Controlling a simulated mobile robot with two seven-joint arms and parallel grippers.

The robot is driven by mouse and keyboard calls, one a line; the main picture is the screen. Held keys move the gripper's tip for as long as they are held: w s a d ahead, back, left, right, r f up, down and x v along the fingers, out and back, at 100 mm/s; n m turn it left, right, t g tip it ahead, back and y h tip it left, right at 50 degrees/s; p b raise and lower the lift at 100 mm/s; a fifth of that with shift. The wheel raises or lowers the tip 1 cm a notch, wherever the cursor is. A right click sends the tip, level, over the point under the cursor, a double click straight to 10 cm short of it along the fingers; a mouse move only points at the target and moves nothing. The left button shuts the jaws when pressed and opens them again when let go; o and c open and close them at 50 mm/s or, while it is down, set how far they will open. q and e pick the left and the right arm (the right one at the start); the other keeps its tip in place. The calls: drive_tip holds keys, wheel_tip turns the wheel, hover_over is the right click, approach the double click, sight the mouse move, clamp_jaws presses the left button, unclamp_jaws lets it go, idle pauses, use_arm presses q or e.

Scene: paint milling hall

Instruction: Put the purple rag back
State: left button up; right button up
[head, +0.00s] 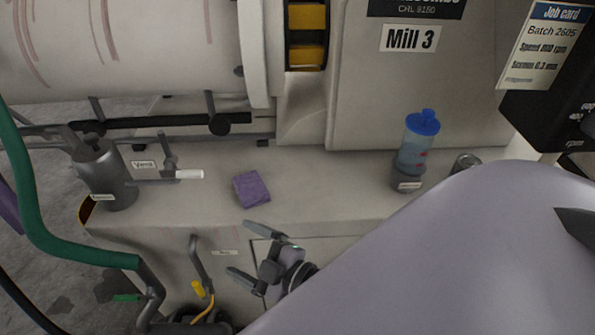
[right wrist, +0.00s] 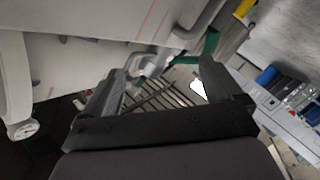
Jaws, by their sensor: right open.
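The purple rag (head: 251,189) lies folded on the pale ledge (head: 310,196) of the mill, left of centre in the head view. My right gripper (head: 249,252) is open and empty, below the rag in the picture and apart from it. Its two spread fingers also show in the right wrist view (right wrist: 158,82), with no rag between them. I cannot make out the rag in the wrist view. My left gripper is not in view.
A grey cylinder (head: 103,176) and a valve with a white handle (head: 188,174) stand left of the rag. A blue-capped bottle (head: 416,146) sits in a holder (head: 405,180) at right. A green hose (head: 35,215) runs down the left. The ledge between rag and bottle is clear.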

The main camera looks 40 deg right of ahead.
drive_tip(key=s+d+f+m+g+h, duration=0.3)
drive_tip(key=s+d+f+m+g, duration=0.1)
drive_tip(key=s+f+m, duration=0.5)
wheel_tip(320, 180, down, 2)
drive_tip(key=shift+s+f+m+g, duration=0.2)
drive_tip(key=shift+s+m+g, duration=0.1)
drive_tip(key=shift+s+g, duration=0.4)
drive_tip(key=shift+w+r+p, duration=0.1)
drive_tip(key=shift+r+p, duration=0.55)
drive_tip(key=shift+r, duration=0.05)
